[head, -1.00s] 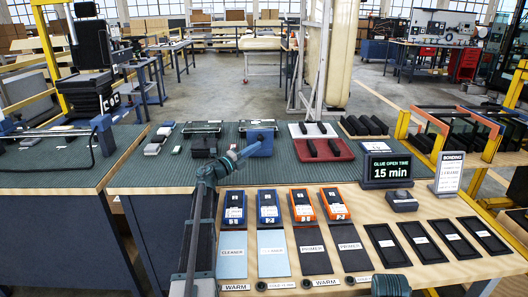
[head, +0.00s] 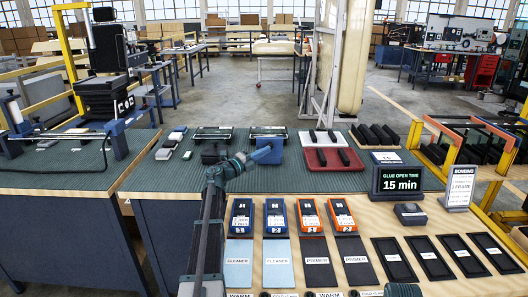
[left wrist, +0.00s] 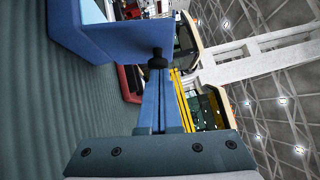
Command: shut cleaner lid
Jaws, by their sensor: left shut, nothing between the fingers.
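A blue box-like piece (head: 268,150) stands on the green mat, past the wooden edge; I take it for the cleaner container. Its blue face also shows in the left wrist view (left wrist: 112,38), with a paler inner side. My left gripper (head: 262,155) is in front of it, shut and empty. In the left wrist view its blue fingers (left wrist: 158,62) end beside the lower right edge of the blue face; I cannot tell whether they touch. The lid's angle is unclear.
A dark box (head: 213,152) stands left of the blue piece. A red tray (head: 347,164) with black blocks lies to the right. Blue and orange boxes, including one orange box (head: 311,216), line the wooden strip in front. A display (head: 402,184) stands at right.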

